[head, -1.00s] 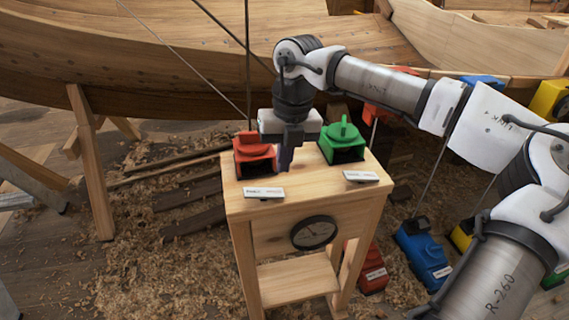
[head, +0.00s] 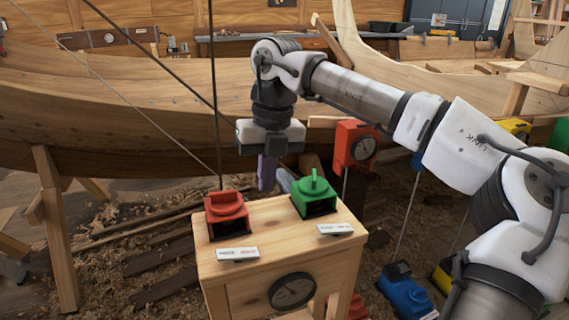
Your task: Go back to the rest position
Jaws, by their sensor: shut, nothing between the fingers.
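My gripper (head: 267,172) hangs fingers-down at the end of my arm in the head view, above and behind the far edge of the wooden stand (head: 280,243). Its purple-grey fingers are shut with nothing between them. It is apart from the red box (head: 226,213) on the stand's left and the green box (head: 316,195) on its right. A small white label plate lies before each box. The tips of my fingers are seen against the floor behind the stand.
A large planked wooden hull (head: 120,110) spans the back. Thin lines run down past my gripper's left. A red box with a dial (head: 355,145) stands behind the stand, and a blue box (head: 405,296) is low at right. Wood shavings and planks lie on the floor at left.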

